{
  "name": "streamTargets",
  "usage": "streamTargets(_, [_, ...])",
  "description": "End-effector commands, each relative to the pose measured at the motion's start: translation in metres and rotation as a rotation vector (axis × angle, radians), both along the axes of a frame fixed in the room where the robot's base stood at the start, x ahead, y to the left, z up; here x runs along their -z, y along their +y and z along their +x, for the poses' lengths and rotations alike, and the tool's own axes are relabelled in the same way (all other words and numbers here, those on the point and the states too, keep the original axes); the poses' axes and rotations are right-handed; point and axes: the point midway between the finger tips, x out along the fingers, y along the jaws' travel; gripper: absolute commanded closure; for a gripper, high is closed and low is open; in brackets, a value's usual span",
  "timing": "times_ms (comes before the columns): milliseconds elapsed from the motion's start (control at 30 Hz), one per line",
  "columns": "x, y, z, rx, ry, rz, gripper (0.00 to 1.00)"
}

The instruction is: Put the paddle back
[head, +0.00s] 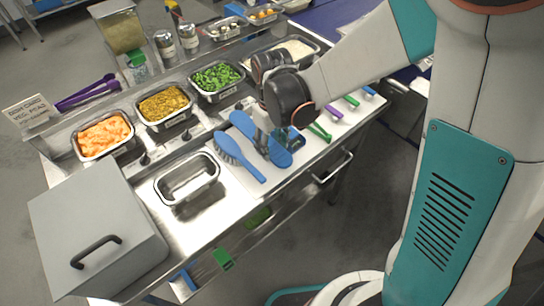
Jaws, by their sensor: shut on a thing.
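A blue paddle (279,156) lies slantwise at the middle of the counter, over or on a white board (246,187). My gripper (285,138) is low over the board, at the paddle, and shut on it. The dark wrist hides much of the fingers and the grip point. I cannot tell whether the paddle touches the board. A blue brush (238,155) lies just left of the paddle, its handle pointing toward the front edge.
An empty steel pan (188,179) and a large grey box (97,232) stand at left. Behind are pans of orange food (103,134), yellow food (163,103) and green food (216,78). Green-handled (319,132) and purple-handled (333,112) utensils lie to the right.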

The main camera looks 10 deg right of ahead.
Motion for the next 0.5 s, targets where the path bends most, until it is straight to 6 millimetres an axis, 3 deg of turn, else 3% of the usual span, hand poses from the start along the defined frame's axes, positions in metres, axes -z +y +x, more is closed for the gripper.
streamTargets(367, [0.041,0.0,0.0,0.0,0.0,0.0,0.79])
streamTargets(500, [0.045,0.0,0.0,0.0,0.0,0.0,0.79])
